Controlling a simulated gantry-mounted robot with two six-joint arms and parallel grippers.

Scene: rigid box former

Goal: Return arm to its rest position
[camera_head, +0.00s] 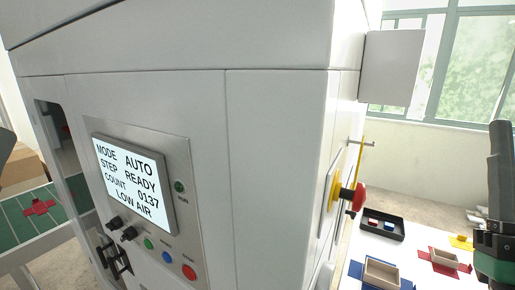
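Part of an arm, which I take to be my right arm, stands upright at the right edge of the head view. It is dark grey, with a black joint and a green band low down. Its fingertips are not visible, so I cannot see whether that gripper is open or shut. A dark shape at the far left edge may be part of my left arm, but too little of it shows to tell. My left gripper is not in view. The large white box former (280,160) fills the middle of the view.
The control panel's screen (132,182) reads MODE AUTO, STEP READY, COUNT 0137, LOW AIR. A black tray (382,226) and a small open box (381,273) lie on the white table. A green conveyor (22,232) is at left.

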